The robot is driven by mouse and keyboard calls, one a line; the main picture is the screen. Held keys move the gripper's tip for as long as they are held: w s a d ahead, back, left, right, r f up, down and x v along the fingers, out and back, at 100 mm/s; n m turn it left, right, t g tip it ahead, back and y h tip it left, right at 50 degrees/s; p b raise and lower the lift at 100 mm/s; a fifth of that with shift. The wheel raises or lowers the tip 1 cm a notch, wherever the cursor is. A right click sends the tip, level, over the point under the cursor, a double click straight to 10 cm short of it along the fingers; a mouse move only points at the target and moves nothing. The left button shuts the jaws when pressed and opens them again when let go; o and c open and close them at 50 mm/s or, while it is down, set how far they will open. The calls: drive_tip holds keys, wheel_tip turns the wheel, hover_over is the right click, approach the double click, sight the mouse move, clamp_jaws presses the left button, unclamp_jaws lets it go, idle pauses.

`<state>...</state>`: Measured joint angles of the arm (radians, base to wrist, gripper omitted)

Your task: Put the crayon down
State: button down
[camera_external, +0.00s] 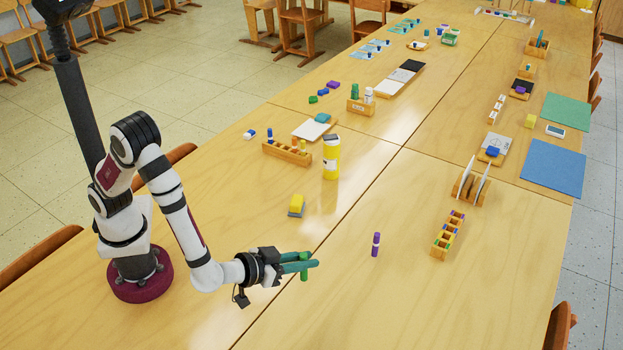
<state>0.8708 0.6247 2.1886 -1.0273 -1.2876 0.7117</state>
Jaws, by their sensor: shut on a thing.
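My gripper (307,264) reaches out low over the near part of the wooden table, close to the seam between two table sections. It is shut on a green crayon (304,268), which stands about upright between the teal fingers. I cannot tell whether the crayon's lower end touches the table.
A purple crayon or marker (376,245) stands upright to the right of my gripper. A wooden holder with colored slots (441,241) is farther right. A yellow block (297,202) on a grey one and a yellow bottle (331,160) stand behind. The table's near right is clear.

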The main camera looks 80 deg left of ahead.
drive_tip(key=shift+m+h, duration=0.3)
drive_tip(key=shift+w+a+f, duration=0.95)
drive_tip(key=shift+a+f, duration=0.1)
drive_tip(key=shift+f, duration=0.75)
drive_tip(key=shift+w+a+f, duration=0.9)
drive_tip(key=shift+a+f, duration=0.1)
drive_tip(key=shift+f, duration=0.85)
drive_tip(key=shift+w+a+f, duration=0.95)
drive_tip(key=shift+a+f, duration=0.1)
drive_tip(key=shift+f, duration=0.75)
drive_tip(key=c, duration=0.8)
unclamp_jaws()
drive_tip(key=shift+f, duration=0.1)
